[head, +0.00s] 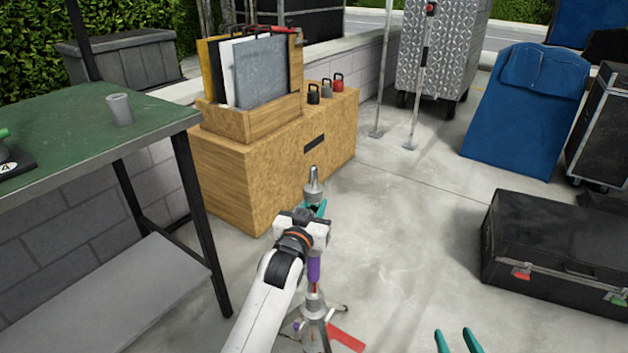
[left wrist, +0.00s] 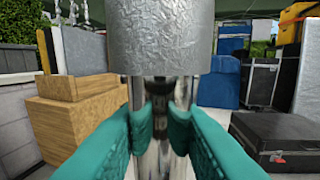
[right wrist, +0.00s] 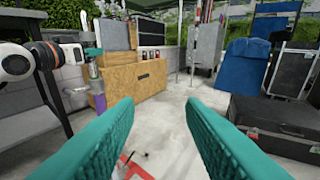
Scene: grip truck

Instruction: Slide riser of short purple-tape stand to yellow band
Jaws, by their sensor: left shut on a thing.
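The short stand with purple tape (head: 313,268) stands upright on the floor in the head view, under my left arm. Its silver top (head: 314,181) rises above my left gripper (head: 315,210). A red mark shows just below the purple tape; I cannot make out a yellow band. In the left wrist view my left gripper (left wrist: 162,125) is shut on the riser (left wrist: 157,150), just below a wide silver collar (left wrist: 160,38). My right gripper (head: 458,342) is open and empty, low at the front; the purple tape (right wrist: 100,102) shows left of it in the right wrist view.
A red-orange flat piece (head: 345,340) lies by the stand's feet. A green-topped table (head: 70,135) is at left, a black case (head: 560,250) at right. Floor between is clear.

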